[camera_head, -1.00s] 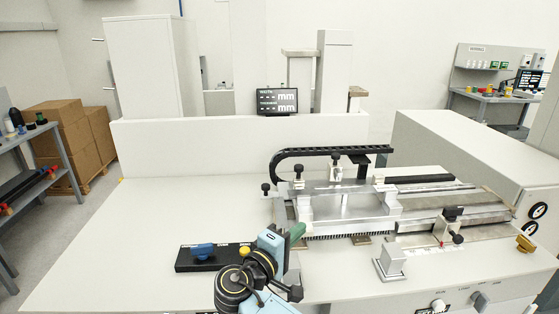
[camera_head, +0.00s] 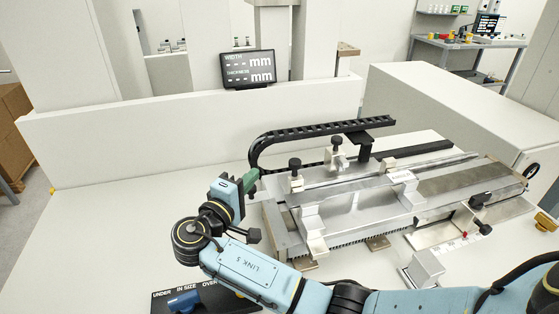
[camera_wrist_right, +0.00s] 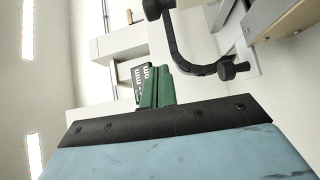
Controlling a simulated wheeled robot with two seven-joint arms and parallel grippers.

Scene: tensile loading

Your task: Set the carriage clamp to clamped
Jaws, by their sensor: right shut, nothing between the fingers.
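My right gripper (camera_head: 251,179) has green fingers, which are shut and empty. It is at the left end of the metal slide fixture (camera_head: 340,205), by the curved cable chain. The green fingers also show in the wrist view (camera_wrist_right: 157,90), pointing away with nothing between them. Black knobs stand on the fixture, one at the front left (camera_head: 295,164) and one farther back (camera_head: 337,141). No label marks the carriage clamp, so I cannot tell which part it is or its setting. In the wrist view a black knob (camera_wrist_right: 227,70) is right of the fingers, apart from them. My left gripper is out of view.
The black cable chain (camera_head: 320,129) arches behind the fixture. A black gauge board with a blue part (camera_head: 185,302) lies at the front left, partly under my arm. The table is clear at left (camera_head: 110,220).

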